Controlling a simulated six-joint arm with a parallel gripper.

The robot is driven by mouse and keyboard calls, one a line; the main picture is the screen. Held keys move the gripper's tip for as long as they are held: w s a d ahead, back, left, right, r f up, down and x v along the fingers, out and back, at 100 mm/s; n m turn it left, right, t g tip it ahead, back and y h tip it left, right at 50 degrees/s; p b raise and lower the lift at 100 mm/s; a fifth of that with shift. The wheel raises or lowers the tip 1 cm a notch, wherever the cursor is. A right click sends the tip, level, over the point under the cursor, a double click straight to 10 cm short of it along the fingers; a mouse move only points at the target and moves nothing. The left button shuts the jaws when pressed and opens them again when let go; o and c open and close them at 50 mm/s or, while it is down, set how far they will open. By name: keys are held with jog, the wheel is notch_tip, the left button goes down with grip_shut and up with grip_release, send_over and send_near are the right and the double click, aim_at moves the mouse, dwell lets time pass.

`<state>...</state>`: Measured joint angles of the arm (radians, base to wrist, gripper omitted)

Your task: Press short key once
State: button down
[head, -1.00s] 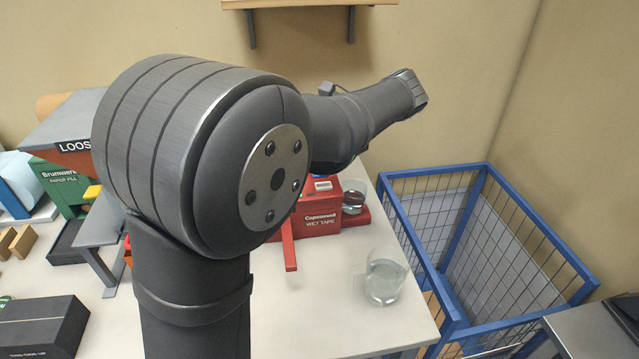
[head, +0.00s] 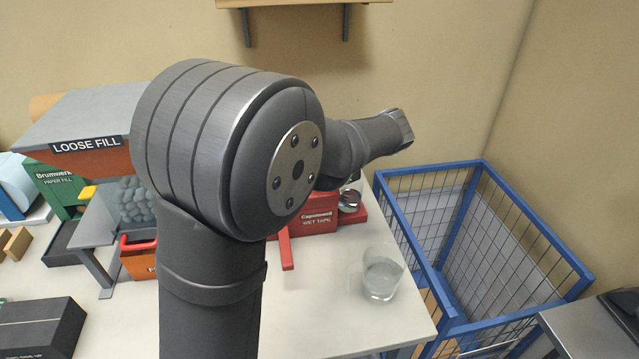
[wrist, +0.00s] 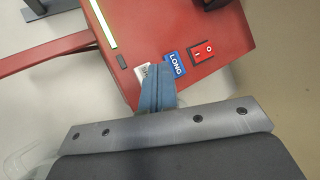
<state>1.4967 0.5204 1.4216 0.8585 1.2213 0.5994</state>
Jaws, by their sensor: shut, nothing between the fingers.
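The red wet tape machine (head: 318,222) stands on the table, partly behind my arm in the head view. The wrist view looks down on its red top (wrist: 240,38). A blue key marked LONG (wrist: 174,64) is there, and left of it a white key (wrist: 141,72), mostly covered by my fingers, its label unreadable. My gripper (wrist: 156,68) is shut and empty, its blue fingertips over or at the white key and close beside the LONG key. I cannot tell whether they touch. In the head view the gripper is hidden behind my arm.
A red rocker switch (wrist: 203,52) lies right of the LONG key. A red lever (head: 286,250) sticks out of the machine's front. A glass of water (head: 382,278) stands near the table's right edge, beside a blue wire cage (head: 450,325). The loose fill hopper (head: 80,120) is at left.

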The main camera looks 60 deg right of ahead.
jog(key=shift+f, duration=0.7)
jog(key=shift+f, duration=0.15)
dwell(1.5)
jog(key=shift+f, duration=0.25)
jog(key=shift+f, duration=0.4)
dwell(0.5)
jog(key=shift+r, duration=3.35)
